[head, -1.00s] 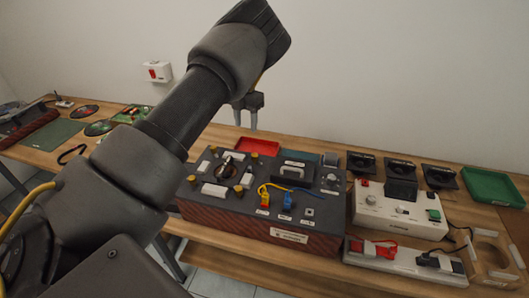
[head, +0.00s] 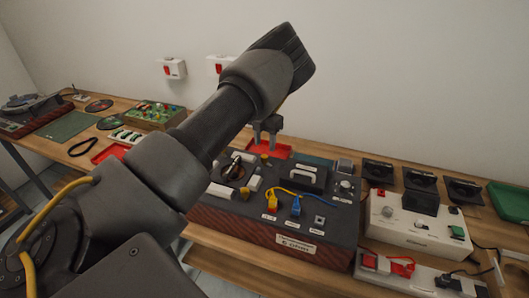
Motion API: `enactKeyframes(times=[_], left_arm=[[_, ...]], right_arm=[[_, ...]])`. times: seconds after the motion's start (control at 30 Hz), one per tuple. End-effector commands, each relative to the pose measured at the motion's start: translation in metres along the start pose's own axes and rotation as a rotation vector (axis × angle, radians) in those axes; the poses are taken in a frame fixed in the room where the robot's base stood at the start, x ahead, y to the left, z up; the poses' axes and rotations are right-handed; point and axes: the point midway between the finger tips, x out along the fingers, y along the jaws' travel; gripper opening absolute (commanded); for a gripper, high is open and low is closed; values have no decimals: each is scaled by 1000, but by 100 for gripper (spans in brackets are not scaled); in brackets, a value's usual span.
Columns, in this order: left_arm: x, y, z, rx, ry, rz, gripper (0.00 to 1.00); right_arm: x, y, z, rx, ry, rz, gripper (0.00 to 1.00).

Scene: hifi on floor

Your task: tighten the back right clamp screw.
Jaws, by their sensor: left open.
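The dark box with a red-brown front (head: 265,228) stands on the wooden bench. A round part (head: 233,170) and white blocks sit on the left of its top, with small brass-coloured clamp screws around them. The back right clamp screw (head: 265,159) stands at the far right of this group. The front right one (head: 245,192) is nearer to me. My left gripper (head: 264,138) is open and empty, fingers down, just above and behind the back right screw in the picture. My left arm hides part of the box's left side. My right gripper is out of view.
A red tray (head: 268,150) is behind the box. A white control unit (head: 415,223) stands to the right. Two wall boxes (head: 173,68) hang behind.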

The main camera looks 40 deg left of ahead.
Motion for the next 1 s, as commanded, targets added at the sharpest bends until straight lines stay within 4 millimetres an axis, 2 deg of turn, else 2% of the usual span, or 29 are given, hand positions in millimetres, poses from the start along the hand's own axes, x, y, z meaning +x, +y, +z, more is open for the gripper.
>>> enactKeyframes(times=[0.1, 0.3, 0.5, 0.73, 1.0], left_arm=[[20, 1, -2, -3, 4, -1, 45], [47, 2, -1, -3, 2, 0, 45], [57, 2, -1, -3, 1, 0, 45], [58, 2, -1, -3, 1, 0, 45], [57, 2, -1, -3, 1, 0, 10]], right_arm=[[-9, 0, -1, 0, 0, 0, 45], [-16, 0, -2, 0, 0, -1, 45], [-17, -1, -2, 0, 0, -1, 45], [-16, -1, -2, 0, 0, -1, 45], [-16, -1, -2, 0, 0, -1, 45]])
